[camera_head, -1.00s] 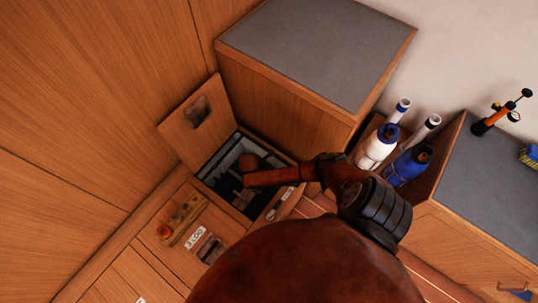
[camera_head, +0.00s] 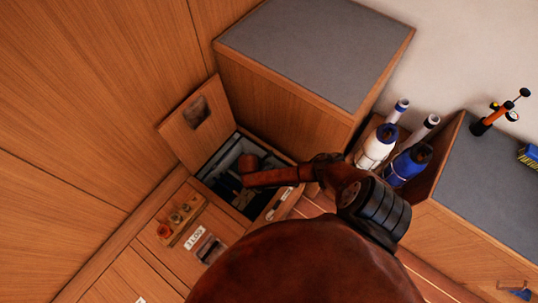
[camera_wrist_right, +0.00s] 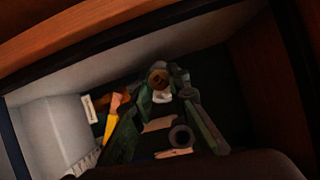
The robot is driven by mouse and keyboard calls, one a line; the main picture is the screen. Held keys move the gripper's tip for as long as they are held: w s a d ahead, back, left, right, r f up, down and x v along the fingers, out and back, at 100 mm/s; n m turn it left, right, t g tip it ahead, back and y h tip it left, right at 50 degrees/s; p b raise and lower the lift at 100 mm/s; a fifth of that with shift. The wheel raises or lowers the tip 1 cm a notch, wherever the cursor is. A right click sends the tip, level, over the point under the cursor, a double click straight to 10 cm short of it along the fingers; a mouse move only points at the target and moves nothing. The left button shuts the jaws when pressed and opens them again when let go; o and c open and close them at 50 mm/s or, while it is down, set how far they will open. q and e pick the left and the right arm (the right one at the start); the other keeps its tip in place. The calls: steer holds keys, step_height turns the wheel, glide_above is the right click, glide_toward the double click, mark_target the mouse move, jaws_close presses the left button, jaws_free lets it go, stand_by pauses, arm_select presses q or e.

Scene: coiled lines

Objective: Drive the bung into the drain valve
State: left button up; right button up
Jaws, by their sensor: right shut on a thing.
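My right arm reaches into the open floor hatch (camera_head: 208,186) in the head view, and its gripper is mostly hidden in the dark opening. In the right wrist view my right gripper (camera_wrist_right: 164,88) shows as two dark green fingers. They are closed on a brown round-ended piece, which looks like the bung (camera_wrist_right: 158,77). A grey ring with a dark centre (camera_wrist_right: 181,137) shows between the fingers; I cannot tell whether it is the drain valve. A yellow and orange piece (camera_wrist_right: 110,127) is at the left. Whether the bung touches the valve is unclear. My left gripper is out of view.
The hatch lid (camera_head: 193,125) stands open against the wall. A wooden rack (camera_head: 182,222) with several small pieces lies beside the hatch. A grey-topped cabinet (camera_head: 315,45) rises behind. The compartment is narrow, with pale walls.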

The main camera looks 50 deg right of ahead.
steer(key=shift+r+p, duration=0.15)
steer(key=shift+p, duration=0.3)
stand_by(1.0)
steer(key=shift+f+b, duration=0.35)
steer(key=shift+f, duration=0.15)
stand_by(0.3)
steer(key=shift+r, duration=0.15)
steer(key=shift+r+p, duration=0.35)
steer(key=shift+p, duration=0.2)
steer(key=shift+p, duration=0.3)
stand_by(1.0)
steer(key=o, duration=0.9)
steer(key=shift+o, duration=0.6)
steer(key=shift+o, duration=1.4)
